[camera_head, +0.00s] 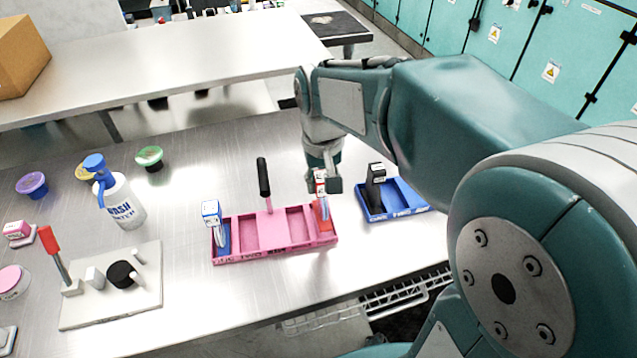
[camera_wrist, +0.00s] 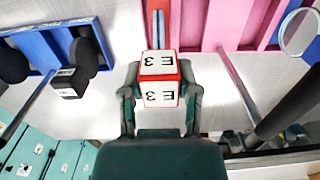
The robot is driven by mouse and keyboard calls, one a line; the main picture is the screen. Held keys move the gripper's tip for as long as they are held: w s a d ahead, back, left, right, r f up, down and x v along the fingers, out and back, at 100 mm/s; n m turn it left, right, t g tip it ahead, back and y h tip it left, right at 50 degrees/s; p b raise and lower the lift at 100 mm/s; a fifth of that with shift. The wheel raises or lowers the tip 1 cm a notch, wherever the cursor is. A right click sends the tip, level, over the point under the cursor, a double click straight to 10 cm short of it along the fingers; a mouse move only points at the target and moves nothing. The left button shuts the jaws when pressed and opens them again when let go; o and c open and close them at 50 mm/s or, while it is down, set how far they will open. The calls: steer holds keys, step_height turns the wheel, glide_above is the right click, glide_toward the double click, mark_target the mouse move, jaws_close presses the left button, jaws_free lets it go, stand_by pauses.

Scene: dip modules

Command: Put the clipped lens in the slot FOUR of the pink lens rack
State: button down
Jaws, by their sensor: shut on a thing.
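My gripper (camera_head: 322,183) is shut on the clipped lens, by its red and white block marked "E 3" (camera_wrist: 160,78). The red lower part (camera_head: 322,218) of the lens hangs down at the rightmost slot of the pink lens rack (camera_head: 275,255). I cannot tell whether it is fully seated there. In the wrist view, the pink rack (camera_wrist: 228,10) is at the upper right, beside the lens. A piece with a blue and white block (camera_head: 211,210) stands in the rack's leftmost slot. A black-handled tool (camera_head: 264,178) rises from the middle of the rack.
A blue rack (camera_head: 405,210) with a black piece (camera_head: 376,183) stands close to the right. At the left are a white spray bottle (camera_head: 122,205), a light board (camera_head: 75,318) with posts, and small cups. The metal table is clear behind the pink rack.

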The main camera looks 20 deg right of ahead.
mark_target(322, 194)
steer(key=shift+w+d+f, duration=0.1)
steer(key=shift+w+f, duration=0.15)
steer(key=shift+f, duration=0.05)
steer(key=shift+w+d+f, duration=0.1)
steer(key=shift+w+f, duration=0.1)
steer(key=shift+f, duration=0.8)
steer(key=shift+w+f, duration=0.15)
steer(key=shift+f, duration=0.8)
steer(key=shift+f, duration=0.15)
steer(key=shift+c, duration=1.7)
jaws_free()
